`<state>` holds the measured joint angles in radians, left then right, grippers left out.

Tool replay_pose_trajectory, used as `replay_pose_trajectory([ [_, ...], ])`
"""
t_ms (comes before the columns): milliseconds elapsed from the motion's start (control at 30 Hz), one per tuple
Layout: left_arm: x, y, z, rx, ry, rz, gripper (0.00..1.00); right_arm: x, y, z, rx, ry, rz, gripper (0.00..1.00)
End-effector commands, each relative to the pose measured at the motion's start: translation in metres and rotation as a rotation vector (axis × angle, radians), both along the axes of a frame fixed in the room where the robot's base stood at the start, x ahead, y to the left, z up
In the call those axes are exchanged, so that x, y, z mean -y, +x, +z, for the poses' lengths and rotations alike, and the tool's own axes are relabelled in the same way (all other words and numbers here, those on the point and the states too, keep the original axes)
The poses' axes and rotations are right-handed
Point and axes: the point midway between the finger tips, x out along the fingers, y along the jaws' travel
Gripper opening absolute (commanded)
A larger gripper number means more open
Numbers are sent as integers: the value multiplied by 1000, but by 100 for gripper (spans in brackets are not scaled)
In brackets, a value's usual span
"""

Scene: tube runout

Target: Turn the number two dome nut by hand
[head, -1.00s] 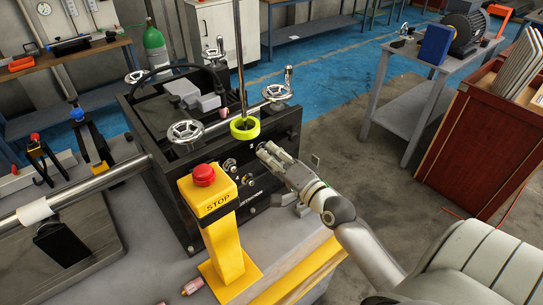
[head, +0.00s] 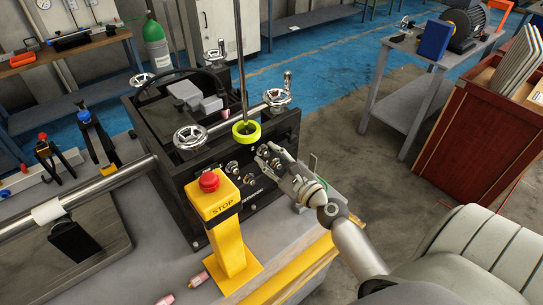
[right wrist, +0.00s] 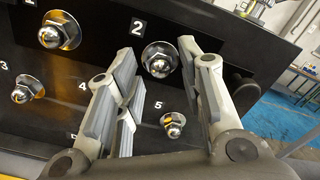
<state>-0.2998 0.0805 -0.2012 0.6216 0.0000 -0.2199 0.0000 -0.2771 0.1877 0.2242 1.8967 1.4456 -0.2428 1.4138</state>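The number two dome nut (right wrist: 159,62) is a shiny nut on a washer, right of a white "2" on the machine's black front panel (right wrist: 100,30). In the right wrist view my right gripper (right wrist: 158,75) is open, its fingers spread left and right of this nut. I cannot tell whether the right finger touches the washer. In the head view my right gripper (head: 272,158) is at the right part of the panel. Other dome nuts show by the numbers: one at top left (right wrist: 60,32), one by "3" (right wrist: 25,90), one by "5" (right wrist: 174,124). My left gripper is not in view.
A yellow stop-button post (head: 222,220) with a red button stands in front of the panel, left of my right gripper. A yellow-green ring (head: 246,132) sits around a vertical rod above the panel. Handwheels (head: 190,138) stand on the machine. A dark knob (right wrist: 243,88) is on the panel's right.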

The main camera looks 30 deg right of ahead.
Motion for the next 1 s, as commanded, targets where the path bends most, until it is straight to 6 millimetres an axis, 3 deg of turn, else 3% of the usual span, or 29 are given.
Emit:
replay_pose_trajectory([
  [267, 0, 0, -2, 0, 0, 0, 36, 0, -4, -1, 0, -5, 0, 36],
  [800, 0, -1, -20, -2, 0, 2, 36, 4, -55, -2, -1, -6, 0, 36],
  [1000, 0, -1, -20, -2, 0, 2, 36, 5, -60, 0, 0, -6, 0, 36],
])
